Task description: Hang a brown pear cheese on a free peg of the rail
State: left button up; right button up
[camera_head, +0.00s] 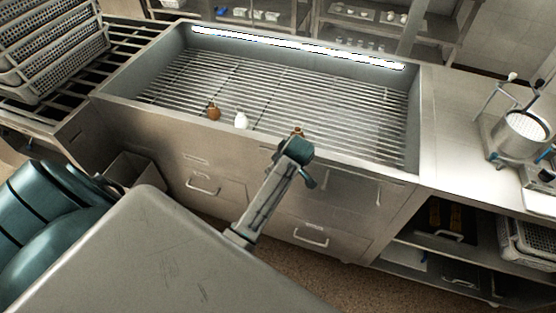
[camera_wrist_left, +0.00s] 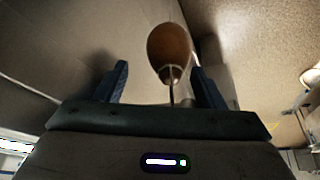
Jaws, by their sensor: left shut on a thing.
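In the left wrist view a brown pear cheese (camera_wrist_left: 169,48) with a paler neck sits just beyond my left gripper (camera_wrist_left: 165,88), with a thin cord running back between the fingers. The gripper is shut on it. In the head view my left gripper (camera_head: 297,150) is over the sink's front edge, with a bit of the brown cheese (camera_head: 298,132) showing beyond it; the rest is hidden. Another brown pear cheese (camera_head: 213,113) and a white one (camera_head: 241,121) stand on the sink's slatted rack. I cannot make out a rail with pegs. My right gripper is not in view.
The wide metal sink (camera_head: 135,114) has a bright strip (camera_head: 300,48) along its back wall. Perforated baskets (camera_head: 50,50) are stacked at the left. A round metal pot (camera_head: 522,133) stands on the right counter. Most of the slatted rack is clear.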

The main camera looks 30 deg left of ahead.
pick_arm(q)
jog(key=shift+a+f, duration=0.1)
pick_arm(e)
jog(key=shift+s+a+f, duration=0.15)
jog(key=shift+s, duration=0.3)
